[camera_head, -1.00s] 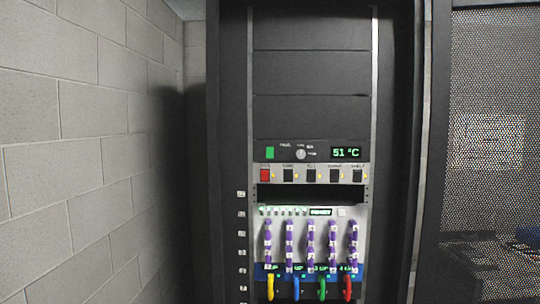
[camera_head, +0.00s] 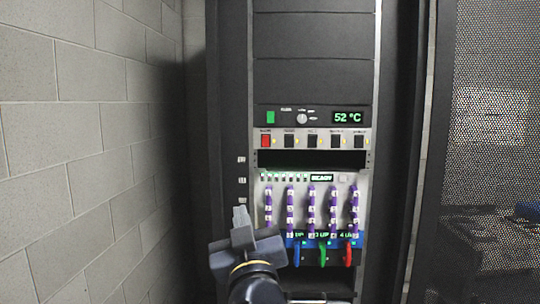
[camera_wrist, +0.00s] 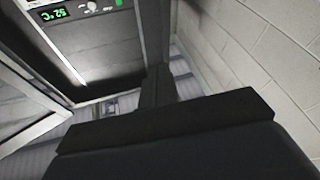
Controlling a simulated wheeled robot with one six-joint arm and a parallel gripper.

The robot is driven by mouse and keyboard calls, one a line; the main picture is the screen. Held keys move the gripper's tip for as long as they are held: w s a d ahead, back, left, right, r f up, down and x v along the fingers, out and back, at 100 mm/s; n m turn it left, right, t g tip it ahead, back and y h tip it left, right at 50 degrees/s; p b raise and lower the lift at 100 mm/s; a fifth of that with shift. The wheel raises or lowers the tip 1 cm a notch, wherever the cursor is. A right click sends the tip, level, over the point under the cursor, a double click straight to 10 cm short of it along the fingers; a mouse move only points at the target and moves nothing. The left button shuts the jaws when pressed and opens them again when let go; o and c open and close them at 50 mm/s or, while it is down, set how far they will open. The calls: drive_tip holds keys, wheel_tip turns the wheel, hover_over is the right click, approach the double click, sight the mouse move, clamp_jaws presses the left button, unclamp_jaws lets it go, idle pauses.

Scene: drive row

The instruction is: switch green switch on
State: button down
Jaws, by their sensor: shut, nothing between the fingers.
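The green switch (camera_head: 270,117) is a small upright rectangle at the left of a black panel in the rack, left of a round knob (camera_head: 302,118) and a display (camera_head: 347,117) that reads 52 °C. In the wrist view the green switch (camera_wrist: 118,3) is cut by the top edge. My gripper (camera_head: 240,214) is shut and empty, below and left of the switch, in front of the rack's lower left side. In the wrist view my gripper (camera_wrist: 158,78) points up toward the panel, apart from the switch.
Below the panel is a row of rocker switches with a red switch (camera_head: 265,140) at its left end. Lower down hang several purple cables (camera_head: 311,205) and coloured hooks. A block wall (camera_head: 80,140) stands left; a perforated door (camera_head: 490,120) stands right.

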drive_tip(key=s+r+m+t+h+b, duration=0.2)
drive_tip(key=s+r+m+h, duration=0.3)
drive_tip(key=m+h, duration=0.4)
drive_tip(key=shift+d+r+m+h, duration=0.35)
drive_tip(key=shift+r+h, duration=0.3)
drive_tip(key=shift+h, duration=1.65)
